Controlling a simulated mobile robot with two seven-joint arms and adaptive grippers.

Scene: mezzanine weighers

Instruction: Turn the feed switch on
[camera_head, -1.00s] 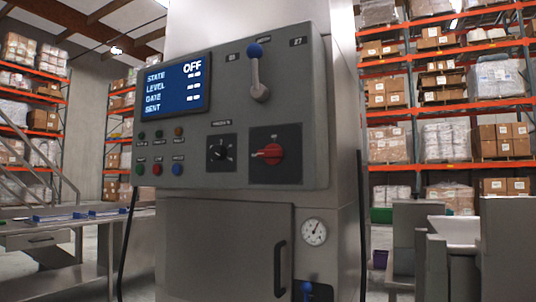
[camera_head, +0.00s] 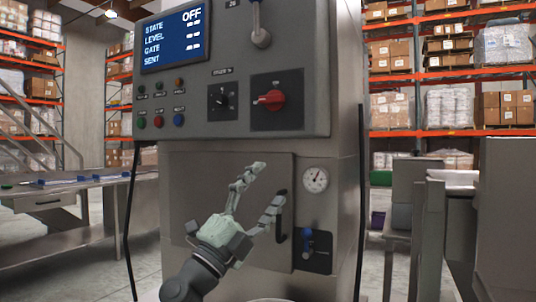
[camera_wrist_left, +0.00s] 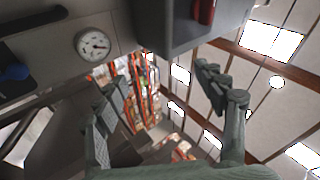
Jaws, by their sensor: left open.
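A red rotary switch (camera_head: 271,100) sits on a black plate at the lower right of the grey control panel (camera_head: 322,70). Its red handle points left; its label is too small to read. The screen (camera_head: 174,40) reads OFF at the top. My left gripper (camera_head: 270,181) is open and empty, below the panel and in front of the cabinet door, fingers pointing up and right. In the left wrist view its open fingers (camera_wrist_left: 158,82) show, with a red part (camera_wrist_left: 204,12), probably the switch, at the top beyond them. My right gripper is not in view.
A blue-tipped lever (camera_head: 259,30), a small black dial (camera_head: 222,101) and several coloured buttons (camera_head: 158,122) share the panel. Below are a door handle (camera_head: 281,222), a gauge (camera_head: 315,180) and a blue valve (camera_head: 308,240). A steel table (camera_head: 85,193) stands at left.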

